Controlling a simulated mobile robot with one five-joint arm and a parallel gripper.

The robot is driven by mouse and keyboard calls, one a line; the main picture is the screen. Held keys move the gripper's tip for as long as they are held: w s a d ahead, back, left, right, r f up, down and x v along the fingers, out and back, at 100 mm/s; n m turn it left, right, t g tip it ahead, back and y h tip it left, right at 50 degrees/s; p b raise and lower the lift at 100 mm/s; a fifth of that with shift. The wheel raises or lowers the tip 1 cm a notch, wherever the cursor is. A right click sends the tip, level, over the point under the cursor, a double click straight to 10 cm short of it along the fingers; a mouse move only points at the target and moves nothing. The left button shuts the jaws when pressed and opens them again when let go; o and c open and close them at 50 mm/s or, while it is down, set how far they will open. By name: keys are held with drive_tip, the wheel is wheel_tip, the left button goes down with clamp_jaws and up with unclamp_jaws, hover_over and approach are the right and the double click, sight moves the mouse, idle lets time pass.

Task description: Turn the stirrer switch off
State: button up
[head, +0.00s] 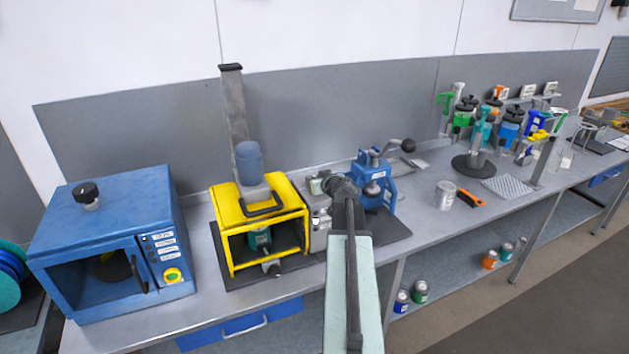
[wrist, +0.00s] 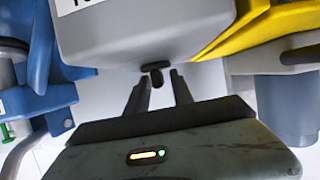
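The stirrer (head: 260,195) is a yellow frame with a grey column and a can inside, on the bench left of centre. A grey control box (head: 318,228) stands against its right side. The same box fills the upper middle of the wrist view (wrist: 140,35), with a small dark switch lever (wrist: 156,72) sticking out of its edge. My gripper (wrist: 160,80) is open, its two dark fingers on either side of the lever; I cannot tell if they touch it. In the head view my gripper (head: 338,186) is at the box's upper right, hiding part of it.
A blue press with a long handle (head: 378,170) stands close on the right of the box. A blue oven-like cabinet (head: 108,240) is at the left. A tin (head: 445,195), an orange-handled tool (head: 471,199) and a bottle rack are further right.

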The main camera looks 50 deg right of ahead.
drive_tip(key=shift+s+r, duration=0.1)
drive_tip(key=p+v, duration=0.3)
drive_tip(key=v, duration=0.4)
drive_tip(key=shift+s+a+r, duration=0.15)
drive_tip(key=shift+s+a, duration=0.05)
drive_tip(key=shift+s, duration=0.1)
drive_tip(key=shift+w, duration=0.1)
